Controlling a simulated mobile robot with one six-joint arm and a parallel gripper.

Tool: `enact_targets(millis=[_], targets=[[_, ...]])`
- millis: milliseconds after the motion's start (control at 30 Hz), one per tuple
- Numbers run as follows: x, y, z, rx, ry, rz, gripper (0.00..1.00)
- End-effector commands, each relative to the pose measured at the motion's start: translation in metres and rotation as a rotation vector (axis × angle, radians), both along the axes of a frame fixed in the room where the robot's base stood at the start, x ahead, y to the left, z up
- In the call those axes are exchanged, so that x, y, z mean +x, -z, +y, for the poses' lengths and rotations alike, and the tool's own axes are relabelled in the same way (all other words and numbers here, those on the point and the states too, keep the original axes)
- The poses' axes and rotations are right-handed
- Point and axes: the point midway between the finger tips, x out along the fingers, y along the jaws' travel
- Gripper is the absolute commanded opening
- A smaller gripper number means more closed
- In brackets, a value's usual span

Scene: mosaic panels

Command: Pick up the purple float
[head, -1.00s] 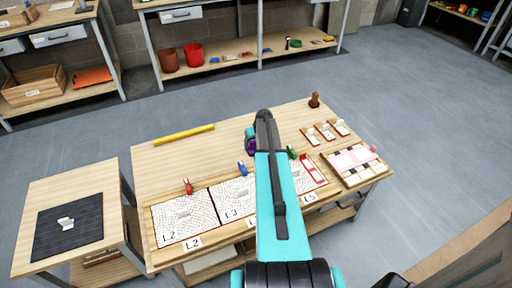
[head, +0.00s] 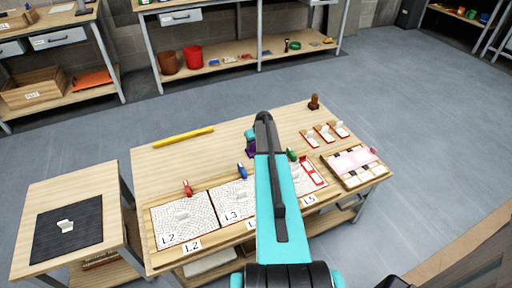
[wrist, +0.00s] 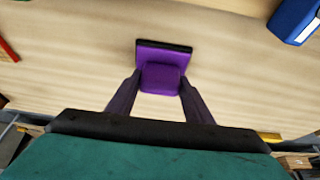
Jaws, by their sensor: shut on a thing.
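The purple float (wrist: 160,78) has a purple grip on a dark flat plate and sits at the middle of the wrist view. My gripper (wrist: 160,92) is shut on its purple grip, with one finger on each side. In the head view a bit of the purple float (head: 251,150) shows just left of my arm's dark end, and my arm hides the rest. I cannot tell whether its plate touches the wooden table (head: 170,157).
A teal object (head: 250,134) shows right behind the float. Blue (head: 242,170), red (head: 187,188) and green (head: 291,154) objects stand by the mosaic panels. A yellow bar (head: 184,136) lies at the back left. The left tabletop between is clear.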

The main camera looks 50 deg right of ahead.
Motion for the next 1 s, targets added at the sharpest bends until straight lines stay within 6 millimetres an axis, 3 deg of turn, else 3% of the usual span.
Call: enact_targets(millis=[267,533,1000], targets=[[0.0,-0.009,0.0,0.0,0.0,-0.001,0.2],[-0.001,-0.037,0.001,-0.001,0.0,-0.002,0.2],[-0.047,-0.04,0.038,-0.001,-0.001,-0.001,0.2]])
